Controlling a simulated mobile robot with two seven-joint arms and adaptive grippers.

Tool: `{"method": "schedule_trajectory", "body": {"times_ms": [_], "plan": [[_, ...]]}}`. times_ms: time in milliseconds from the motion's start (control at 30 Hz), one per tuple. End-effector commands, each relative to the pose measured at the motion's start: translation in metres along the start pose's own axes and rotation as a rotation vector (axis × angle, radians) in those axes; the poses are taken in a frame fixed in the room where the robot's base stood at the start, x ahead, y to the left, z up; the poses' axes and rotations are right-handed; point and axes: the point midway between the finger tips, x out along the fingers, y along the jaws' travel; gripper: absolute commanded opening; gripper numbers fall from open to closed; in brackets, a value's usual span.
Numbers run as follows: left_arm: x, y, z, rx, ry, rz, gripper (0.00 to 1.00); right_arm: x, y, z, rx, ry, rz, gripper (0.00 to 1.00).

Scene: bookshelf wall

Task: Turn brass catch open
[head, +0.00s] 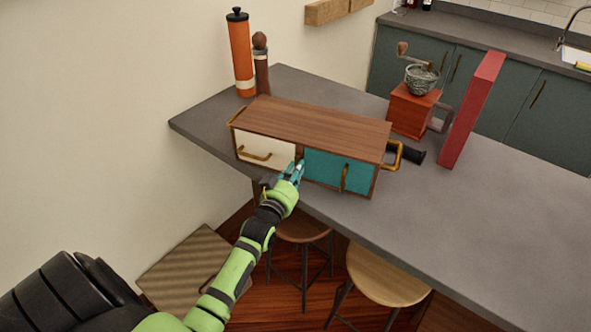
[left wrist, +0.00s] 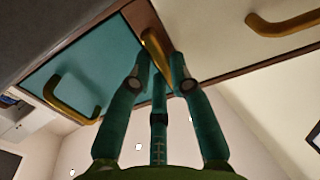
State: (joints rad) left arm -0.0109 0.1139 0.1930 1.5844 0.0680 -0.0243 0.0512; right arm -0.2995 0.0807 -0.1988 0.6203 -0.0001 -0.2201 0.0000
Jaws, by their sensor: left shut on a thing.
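A wooden cabinet (head: 320,127) stands on the grey counter, with a cream front (head: 262,151) on the left and a teal door (head: 338,171) on the right, each with a brass handle. In the left wrist view the brass catch (left wrist: 154,43) sits on the wooden divider between the teal and cream fronts. My left gripper (head: 295,168) is at this divider; in the wrist view its teal fingers (left wrist: 160,65) are shut on the catch, one on each side. In the head view the fingers hide the catch. The teal door looks closed. My right gripper is out of view.
An orange cylinder (head: 240,55) and a brown mill (head: 261,65) stand behind the cabinet. A red grinder (head: 409,110), a dark cylinder (head: 407,154) and a red upright block (head: 470,112) are to the right. Stools (head: 385,275) stand below the edge. The counter's right front is clear.

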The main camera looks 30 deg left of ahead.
Motion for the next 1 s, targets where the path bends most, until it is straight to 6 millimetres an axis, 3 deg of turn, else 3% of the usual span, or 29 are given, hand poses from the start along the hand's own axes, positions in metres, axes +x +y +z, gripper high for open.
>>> {"method": "schedule_trajectory", "body": {"times_ms": [433, 467, 500, 833, 1000], "plan": [[0.000, 0.000, 0.001, -0.014, -0.003, 0.000, 0.00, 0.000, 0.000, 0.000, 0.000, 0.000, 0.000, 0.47], [0.000, 0.000, 0.001, -0.014, -0.003, 0.000, 0.33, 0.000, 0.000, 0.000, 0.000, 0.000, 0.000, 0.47], [0.000, 0.000, 0.001, -0.014, -0.003, 0.000, 0.45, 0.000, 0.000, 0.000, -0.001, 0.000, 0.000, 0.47], [-0.001, 0.000, 0.001, -0.011, -0.001, 0.000, 0.45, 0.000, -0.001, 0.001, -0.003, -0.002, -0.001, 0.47], [-0.017, 0.000, 0.002, -0.010, -0.003, 0.001, 0.45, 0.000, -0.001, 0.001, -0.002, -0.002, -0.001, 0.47]]}}
